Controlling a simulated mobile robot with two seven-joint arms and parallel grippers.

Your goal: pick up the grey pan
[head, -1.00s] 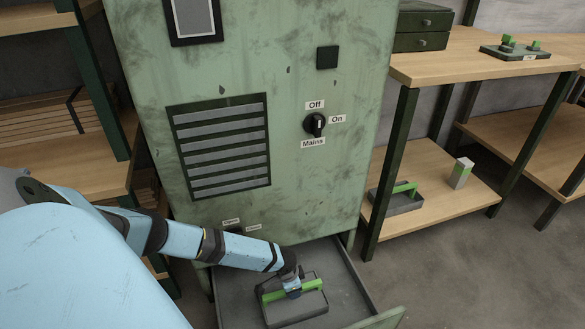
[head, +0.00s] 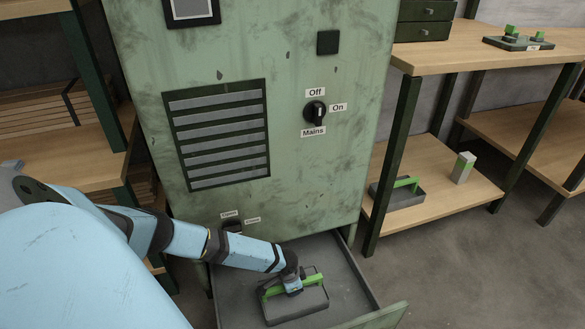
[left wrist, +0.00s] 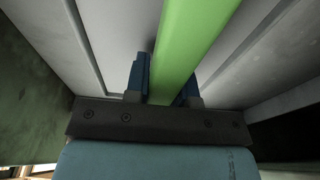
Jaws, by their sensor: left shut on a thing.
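The grey pan (head: 300,306) with a green bar handle (head: 312,281) sits in the open drawer at the bottom of the green cabinet. My left gripper (head: 293,289) reaches down from the left and is shut on the handle near its middle. In the left wrist view the green handle (left wrist: 190,45) runs between the two dark fingers of the left gripper (left wrist: 165,85). The pan appears to be at the drawer floor; I cannot tell whether it is touching or slightly above. My right gripper is out of view.
The drawer (head: 345,272) has low walls around the pan, and its front panel (head: 385,318) is at the lower right. The cabinet (head: 300,190) rises behind. Another grey pan with a green handle (head: 400,197) and a small box (head: 463,168) stand on the right shelf.

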